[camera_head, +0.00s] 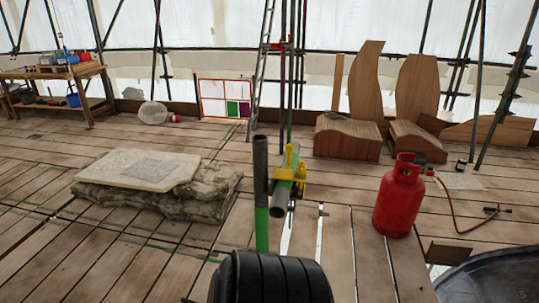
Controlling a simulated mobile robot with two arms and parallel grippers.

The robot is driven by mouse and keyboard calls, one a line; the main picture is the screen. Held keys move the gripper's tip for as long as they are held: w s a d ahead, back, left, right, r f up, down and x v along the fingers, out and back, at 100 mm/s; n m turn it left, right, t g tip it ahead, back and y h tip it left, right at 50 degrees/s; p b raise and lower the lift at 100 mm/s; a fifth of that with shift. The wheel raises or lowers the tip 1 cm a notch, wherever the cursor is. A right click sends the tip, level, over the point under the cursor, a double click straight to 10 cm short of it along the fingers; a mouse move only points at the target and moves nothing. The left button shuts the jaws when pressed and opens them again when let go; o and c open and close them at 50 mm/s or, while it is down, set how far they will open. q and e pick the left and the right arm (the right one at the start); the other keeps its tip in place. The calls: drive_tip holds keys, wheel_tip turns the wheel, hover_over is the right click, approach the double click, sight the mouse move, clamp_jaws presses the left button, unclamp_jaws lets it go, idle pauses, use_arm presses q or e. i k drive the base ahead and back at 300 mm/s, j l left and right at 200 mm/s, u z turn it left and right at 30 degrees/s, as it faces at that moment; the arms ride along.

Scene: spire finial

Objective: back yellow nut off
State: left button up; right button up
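A yellow fitting (294,172), which looks like the yellow nut and its clamp, sits on a short grey tube (280,199) just right of centre. The tube's open end points towards me. Right beside it on the left stands an upright pole (261,175), grey above and green below. The fitting is small, so I cannot make out separate nuts or threads, nor which one is the back one. Neither of my grippers is in view.
A red gas cylinder (400,197) with a hose (455,217) stands at right. A pale slab (138,168) lies on stone at left. A workbench (75,76), ladder (261,65) and wooden forms (347,136) are farther back. A black ribbed object (268,278) fills the bottom centre.

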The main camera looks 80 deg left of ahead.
sight(301, 173)
drive_tip(key=u, duration=2.45)
